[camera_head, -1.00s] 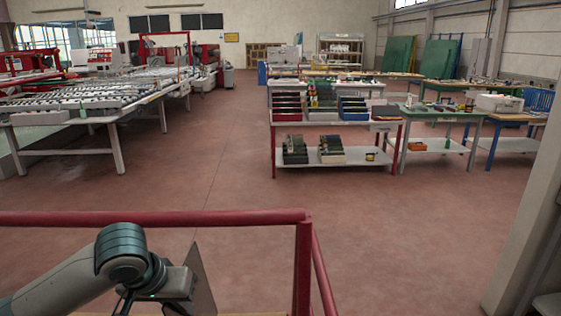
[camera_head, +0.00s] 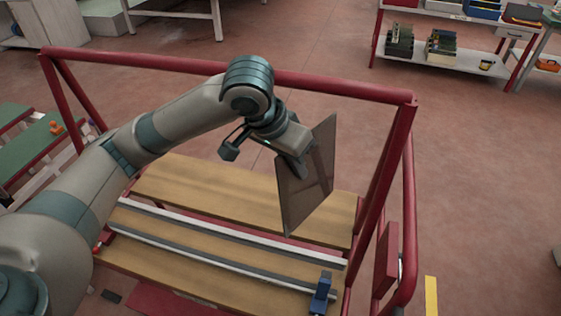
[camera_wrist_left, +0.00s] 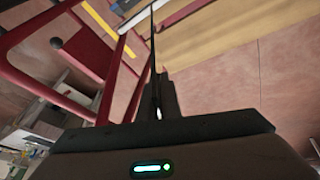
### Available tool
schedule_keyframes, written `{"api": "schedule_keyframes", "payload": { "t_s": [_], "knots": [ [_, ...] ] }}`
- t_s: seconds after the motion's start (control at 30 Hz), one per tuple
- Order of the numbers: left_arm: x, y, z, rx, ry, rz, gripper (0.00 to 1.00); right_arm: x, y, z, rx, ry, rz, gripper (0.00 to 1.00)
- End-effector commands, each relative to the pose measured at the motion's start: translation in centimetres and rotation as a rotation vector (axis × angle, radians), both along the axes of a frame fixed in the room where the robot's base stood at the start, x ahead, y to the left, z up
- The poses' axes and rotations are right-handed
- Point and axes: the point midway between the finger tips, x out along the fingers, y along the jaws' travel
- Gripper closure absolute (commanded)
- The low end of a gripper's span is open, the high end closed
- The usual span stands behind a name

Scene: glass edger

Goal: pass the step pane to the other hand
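The step pane (camera_head: 310,185) is a thin, see-through brownish sheet. It stands on edge, tilted, in the air above the wooden boards of the red-framed cart. My left gripper (camera_head: 298,165) is shut on it near its left side. In the left wrist view the pane (camera_wrist_left: 153,45) shows edge-on as a thin dark line, running up from between the fingers of the left gripper (camera_wrist_left: 158,95). My right gripper is in neither view.
The red cart frame (camera_head: 220,63) rises behind and to the right of the pane. Wooden boards (camera_head: 200,190) with pale rails lie below it. A blue clamp (camera_head: 320,292) sits at the front right. A shelf table (camera_head: 445,62) stands far back right, past open floor.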

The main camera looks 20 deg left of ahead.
Motion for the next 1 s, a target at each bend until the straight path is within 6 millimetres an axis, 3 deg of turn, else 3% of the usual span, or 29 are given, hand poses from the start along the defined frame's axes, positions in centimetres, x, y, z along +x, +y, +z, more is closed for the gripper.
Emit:
{"api": "schedule_keyframes", "payload": {
  "t_s": [0.2, 0.4, 0.87, 0.97, 1.0],
  "knots": [
    [-1.3, -4.1, 2.1, -0.003, -0.005, -0.196, 1.00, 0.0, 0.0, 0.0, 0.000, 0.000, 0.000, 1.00],
    [-2.2, -6.4, 3.2, -0.003, -0.005, -0.317, 1.00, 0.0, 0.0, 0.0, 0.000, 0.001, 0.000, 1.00],
    [-2.6, -7.2, 3.5, -0.002, -0.003, -0.362, 1.00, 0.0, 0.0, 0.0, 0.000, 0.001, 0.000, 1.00],
    [-2.6, -7.2, 3.4, -0.001, 0.000, -0.361, 1.00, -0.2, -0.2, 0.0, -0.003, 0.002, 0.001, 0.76],
    [-2.6, -7.2, 3.4, -0.002, -0.001, -0.361, 1.00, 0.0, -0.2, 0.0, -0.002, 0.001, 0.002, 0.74]
  ]
}}
